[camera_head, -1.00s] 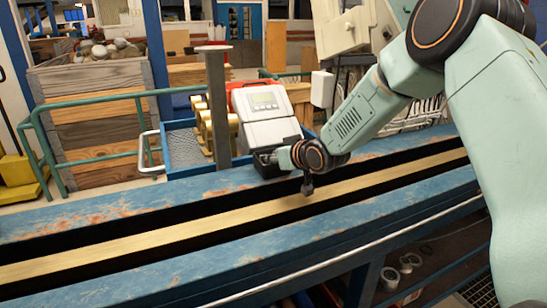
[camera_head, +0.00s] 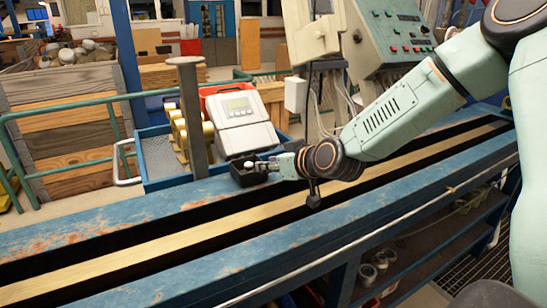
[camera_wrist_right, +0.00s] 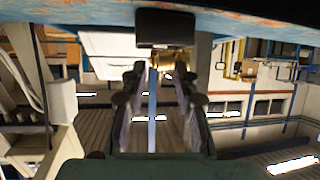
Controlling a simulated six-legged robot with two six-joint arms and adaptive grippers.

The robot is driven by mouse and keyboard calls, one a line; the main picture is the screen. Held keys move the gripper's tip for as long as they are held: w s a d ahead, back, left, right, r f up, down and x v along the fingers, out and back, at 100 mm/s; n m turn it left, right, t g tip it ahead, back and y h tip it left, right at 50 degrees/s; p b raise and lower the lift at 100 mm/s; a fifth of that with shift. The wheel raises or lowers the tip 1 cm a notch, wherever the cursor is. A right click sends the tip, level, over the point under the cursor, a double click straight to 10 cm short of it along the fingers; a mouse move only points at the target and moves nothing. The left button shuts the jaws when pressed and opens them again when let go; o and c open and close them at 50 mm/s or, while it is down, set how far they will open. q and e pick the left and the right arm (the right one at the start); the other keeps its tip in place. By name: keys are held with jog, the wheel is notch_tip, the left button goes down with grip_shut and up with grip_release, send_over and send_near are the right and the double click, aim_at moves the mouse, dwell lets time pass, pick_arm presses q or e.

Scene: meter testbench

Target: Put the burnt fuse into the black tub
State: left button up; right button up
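The black tub (camera_head: 246,173) stands on the blue bench edge, in front of the grey meter. My right gripper (camera_head: 272,165) is just to its right, fingers toward the tub. In the right wrist view the black tub (camera_wrist_right: 166,28) is ahead of the fingertips. There, my right gripper (camera_wrist_right: 156,75) has its two fingers apart, with only background showing between them. A small pale piece (camera_head: 249,164) shows at the tub's top; I cannot tell whether it is the burnt fuse. My left gripper is out of view.
The grey meter (camera_head: 243,122) stands behind the tub. A grey post (camera_head: 192,120) and a blue tray (camera_head: 160,163) with brass fittings are to the left. The bench rail (camera_head: 190,227) runs across in front, clear of objects. A control panel (camera_head: 392,35) is behind the arm.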

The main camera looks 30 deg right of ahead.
jog(key=shift+v, duration=0.8)
jog(key=shift+a, duration=0.1)
jog(key=shift+r+p, duration=0.15)
jog(key=shift+p, duration=0.15)
